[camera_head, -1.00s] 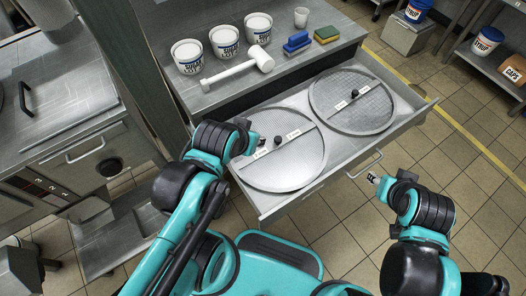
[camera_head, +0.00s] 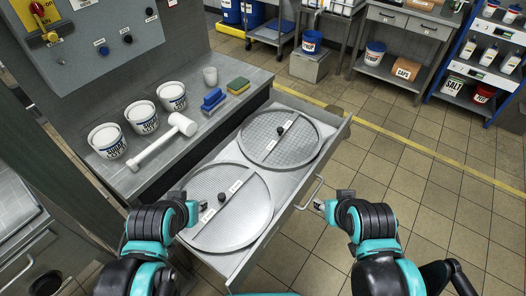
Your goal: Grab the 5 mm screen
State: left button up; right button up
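Two round mesh screens lie flat in an open drawer (camera_head: 325,155). The nearer screen (camera_head: 240,218) and the farther screen (camera_head: 290,150) each have a crossbar with white labels and a dark knob. The label print is too small to read, so I cannot tell which is 5 mm. My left gripper (camera_head: 203,206) is over the left edge of the nearer screen, just left of its knob (camera_head: 222,197) and apart from it. My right gripper (camera_head: 322,206) is just right of the drawer's front, near its handle. Neither visibly holds anything; finger openings are unclear.
On the counter beside the drawer stand white tubs (camera_head: 142,116), a white mallet (camera_head: 160,140), a cup (camera_head: 210,76), a blue brush (camera_head: 213,101) and a sponge (camera_head: 238,86). A control panel (camera_head: 90,40) rises behind. Tiled floor right of the drawer is open.

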aim_at(277, 139)
jog(key=u, duration=0.3)
jog(key=i+l+u, duration=0.25)
jog(key=l, duration=0.15)
jog(key=l+u, duration=0.55)
jog(key=l, duration=0.25)
jog(key=i+l, duration=0.1)
jog(key=l, duration=0.85)
jog(key=i+l+u, duration=0.1)
jog(key=l, duration=0.4)
